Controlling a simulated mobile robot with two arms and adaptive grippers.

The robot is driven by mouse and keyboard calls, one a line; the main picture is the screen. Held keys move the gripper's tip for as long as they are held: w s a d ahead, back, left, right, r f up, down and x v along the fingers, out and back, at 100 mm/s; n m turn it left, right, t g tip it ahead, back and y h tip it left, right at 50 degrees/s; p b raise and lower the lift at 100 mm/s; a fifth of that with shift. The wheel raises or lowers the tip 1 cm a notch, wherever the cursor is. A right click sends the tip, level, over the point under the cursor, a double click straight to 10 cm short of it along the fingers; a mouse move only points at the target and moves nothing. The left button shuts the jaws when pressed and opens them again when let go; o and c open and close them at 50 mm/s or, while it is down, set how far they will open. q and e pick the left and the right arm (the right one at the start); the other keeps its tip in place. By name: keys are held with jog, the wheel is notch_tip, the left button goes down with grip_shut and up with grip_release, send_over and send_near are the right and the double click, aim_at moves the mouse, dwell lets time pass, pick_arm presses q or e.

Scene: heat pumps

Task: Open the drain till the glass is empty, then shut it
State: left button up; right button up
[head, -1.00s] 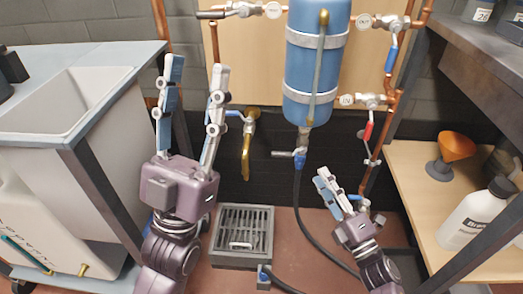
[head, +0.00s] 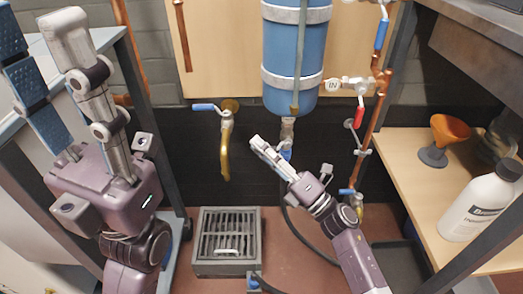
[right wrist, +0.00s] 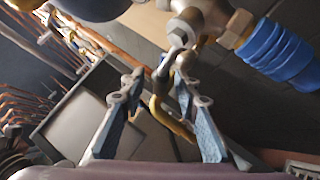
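The blue tank (head: 297,45) hangs on the back board, with a narrow upright sight tube (head: 298,75) on its front. The level in the tube cannot be made out. The drain valve (head: 287,128) sits under the tank, partly behind my right gripper (head: 258,146). In the right wrist view, the metal valve lever (right wrist: 165,65) shows between the parted fingers of my right gripper (right wrist: 159,78); contact cannot be told. A blue hose end (right wrist: 275,52) is beside it. My left gripper (head: 38,30) is open and empty at the left.
A black hose (head: 300,235) runs down to a floor drain with a grate (head: 228,240). A yellow-spouted tap (head: 225,155) stands left of the tank. A red-handled valve (head: 359,117) and copper pipes are at right. A shelf holds an orange funnel (head: 448,130) and white bottle (head: 478,205).

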jog(key=shift+c, duration=0.6)
grip_shut()
